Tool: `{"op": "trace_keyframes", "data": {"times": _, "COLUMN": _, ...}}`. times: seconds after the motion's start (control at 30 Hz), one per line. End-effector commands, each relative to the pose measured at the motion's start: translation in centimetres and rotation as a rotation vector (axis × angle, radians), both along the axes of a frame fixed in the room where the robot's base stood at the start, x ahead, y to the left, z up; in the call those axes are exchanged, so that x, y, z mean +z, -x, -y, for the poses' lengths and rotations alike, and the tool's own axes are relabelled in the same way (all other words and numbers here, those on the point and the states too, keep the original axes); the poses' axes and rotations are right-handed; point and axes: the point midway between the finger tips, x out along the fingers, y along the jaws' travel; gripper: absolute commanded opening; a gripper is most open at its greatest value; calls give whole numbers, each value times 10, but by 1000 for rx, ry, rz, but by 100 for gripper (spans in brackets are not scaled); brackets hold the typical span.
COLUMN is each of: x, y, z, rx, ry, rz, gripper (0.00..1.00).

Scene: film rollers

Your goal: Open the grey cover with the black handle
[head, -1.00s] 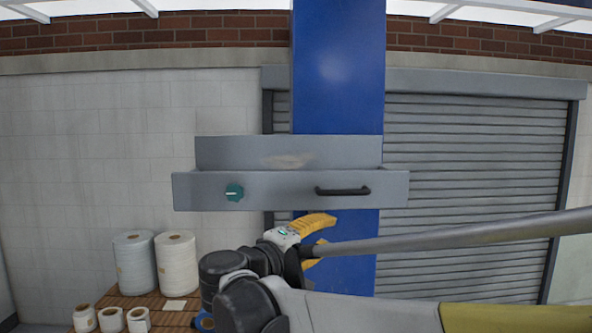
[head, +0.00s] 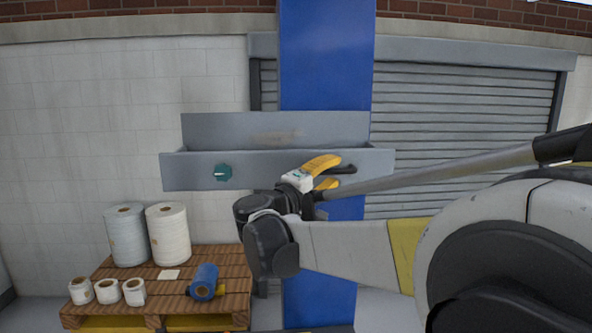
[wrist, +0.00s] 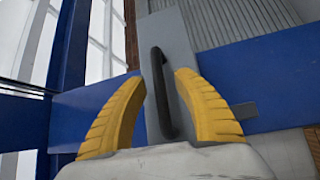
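The grey cover (head: 265,172) is a long, wide panel in front of a blue column, with a teal knob (head: 222,173) at its left. A taller grey plate (head: 230,132) stands behind its upper edge. The black handle (wrist: 160,85) is a bar on the right part of the cover. In the head view my gripper partly hides the handle. My gripper (wrist: 159,76) has two yellow fingers, spread apart on either side of the handle in the wrist view. It is open, with gaps beside the bar. How far the fingertips are from the cover is hard to tell.
The blue column (head: 325,60) stands before a white wall and a grey roller shutter (head: 460,120). The space left of the cover is clear.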

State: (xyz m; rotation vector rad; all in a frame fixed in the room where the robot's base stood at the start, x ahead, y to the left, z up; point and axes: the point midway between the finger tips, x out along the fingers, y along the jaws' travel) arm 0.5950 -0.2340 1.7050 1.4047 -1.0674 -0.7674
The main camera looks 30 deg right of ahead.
Motion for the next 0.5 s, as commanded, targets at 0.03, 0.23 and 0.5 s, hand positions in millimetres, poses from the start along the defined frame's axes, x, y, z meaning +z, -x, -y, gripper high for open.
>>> {"op": "trace_keyframes", "data": {"times": 0.03, "x": 0, "y": 0, "z": 1, "rx": 0, "ry": 0, "rz": 0, "gripper": 36}}
{"op": "trace_keyframes", "data": {"times": 0.23, "x": 0, "y": 0, "z": 1, "rx": 0, "ry": 0, "rz": 0, "gripper": 36}}
{"op": "trace_keyframes", "data": {"times": 0.5, "x": 0, "y": 0, "z": 0, "rx": 1, "ry": 0, "rz": 0, "gripper": 0}}
